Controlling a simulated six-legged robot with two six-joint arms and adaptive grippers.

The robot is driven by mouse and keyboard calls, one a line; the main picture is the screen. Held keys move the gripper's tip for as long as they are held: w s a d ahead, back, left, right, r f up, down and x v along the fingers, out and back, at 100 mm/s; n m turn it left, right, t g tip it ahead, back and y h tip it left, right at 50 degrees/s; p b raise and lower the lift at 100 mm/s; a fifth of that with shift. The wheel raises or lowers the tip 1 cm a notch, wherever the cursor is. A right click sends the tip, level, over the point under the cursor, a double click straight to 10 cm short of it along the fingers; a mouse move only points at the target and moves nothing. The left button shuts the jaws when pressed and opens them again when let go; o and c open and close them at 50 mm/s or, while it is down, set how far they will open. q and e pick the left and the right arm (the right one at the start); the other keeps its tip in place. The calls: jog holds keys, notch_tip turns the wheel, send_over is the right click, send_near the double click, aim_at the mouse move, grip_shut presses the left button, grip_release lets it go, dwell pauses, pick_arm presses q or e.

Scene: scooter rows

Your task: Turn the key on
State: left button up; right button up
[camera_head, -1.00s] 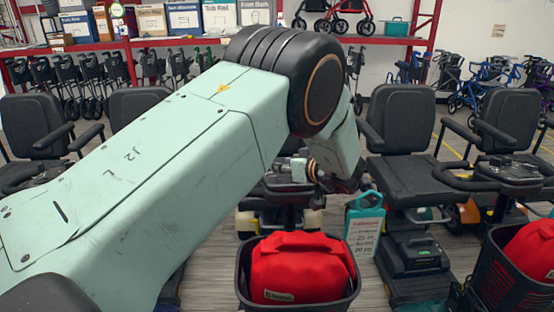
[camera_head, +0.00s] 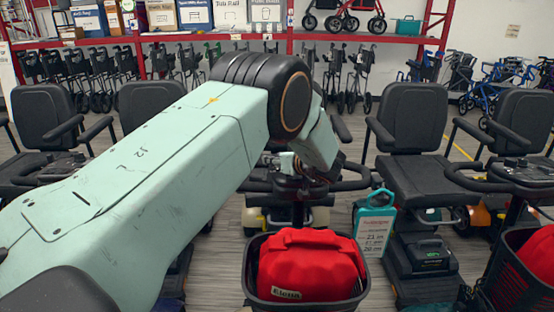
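The middle scooter stands in front of me, with its black handlebar (camera_head: 350,184) spreading to both sides of its control head. My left arm reaches in from the left across the picture. My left gripper (camera_head: 312,180) is small and dark, at the scooter's control head, mostly hidden behind my arm's wrist link. I cannot tell whether it touches the head or how its fingers stand. The key is not visible; my arm and gripper cover much of the control head. My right gripper is not in view.
A black basket (camera_head: 250,274) with a red bag (camera_head: 310,262) is in front of the scooter's column. A teal tagged case (camera_head: 375,225) stands right of it. Scooters with black seats (camera_head: 413,130) flank both sides. Folded walkers and a red shelf rack (camera_head: 300,37) are behind.

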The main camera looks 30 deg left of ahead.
pick_arm(q)
jog(key=shift+d, duration=0.15)
jog(key=shift+c, duration=0.5)
jog(key=shift+w, duration=0.15)
jog(key=shift+c, duration=0.7)
jog(key=shift+w+f, duration=0.15)
jog(key=shift+f, duration=0.05)
jog(key=c, duration=0.3)
grip_shut()
